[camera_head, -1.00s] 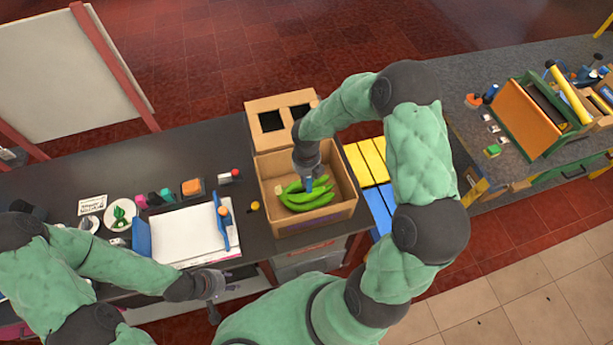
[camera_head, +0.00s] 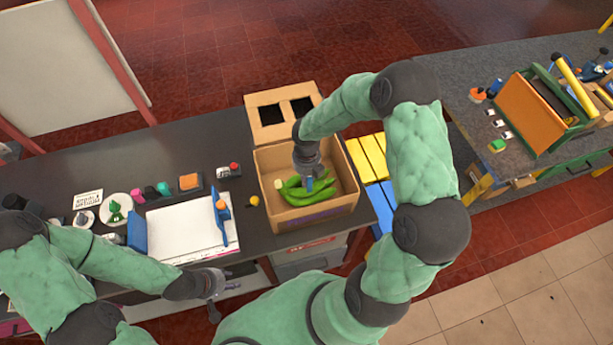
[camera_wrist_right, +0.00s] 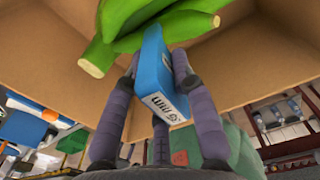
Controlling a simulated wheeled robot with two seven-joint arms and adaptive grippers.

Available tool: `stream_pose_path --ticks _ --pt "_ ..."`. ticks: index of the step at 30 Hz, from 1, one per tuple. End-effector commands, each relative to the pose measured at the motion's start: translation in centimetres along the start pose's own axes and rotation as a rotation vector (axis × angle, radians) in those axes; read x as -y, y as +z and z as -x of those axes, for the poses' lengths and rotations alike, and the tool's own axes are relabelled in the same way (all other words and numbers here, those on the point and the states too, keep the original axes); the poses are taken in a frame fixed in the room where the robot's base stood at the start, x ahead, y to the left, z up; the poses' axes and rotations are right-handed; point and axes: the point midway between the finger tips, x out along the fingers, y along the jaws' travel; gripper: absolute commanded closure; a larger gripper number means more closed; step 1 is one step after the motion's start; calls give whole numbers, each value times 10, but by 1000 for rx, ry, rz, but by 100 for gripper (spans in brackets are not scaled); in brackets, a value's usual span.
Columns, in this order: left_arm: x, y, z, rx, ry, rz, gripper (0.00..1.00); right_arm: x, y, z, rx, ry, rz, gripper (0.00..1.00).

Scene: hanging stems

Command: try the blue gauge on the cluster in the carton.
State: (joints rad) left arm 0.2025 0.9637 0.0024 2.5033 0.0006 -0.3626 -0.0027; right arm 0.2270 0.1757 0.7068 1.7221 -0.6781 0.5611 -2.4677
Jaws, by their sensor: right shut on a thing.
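The carton (camera_head: 265,195) is an open cardboard box on the dark table, with the cluster of green bananas (camera_head: 305,195) inside it. In the right wrist view the cluster (camera_wrist_right: 165,22) fills the top, its cut stem end at the left. My right gripper (camera_head: 308,177) is inside the carton, shut on the blue gauge (camera_wrist_right: 157,72), which bears a white printed label. The gauge's far end is at the bananas; I cannot tell whether it touches them. My left gripper (camera_head: 218,285) is in front of the table, away from the carton; its jaw state is unclear.
A cardboard divider box with two dark openings (camera_head: 283,112) stands behind the carton.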

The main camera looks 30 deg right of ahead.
Motion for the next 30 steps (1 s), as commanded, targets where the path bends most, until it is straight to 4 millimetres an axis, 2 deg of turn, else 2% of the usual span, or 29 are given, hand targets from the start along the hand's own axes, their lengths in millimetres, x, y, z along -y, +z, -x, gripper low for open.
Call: stream_pose_path --ticks 30 --pt "2 0 -6 0 0 0 60 0 0 -10 0 0 0 100"
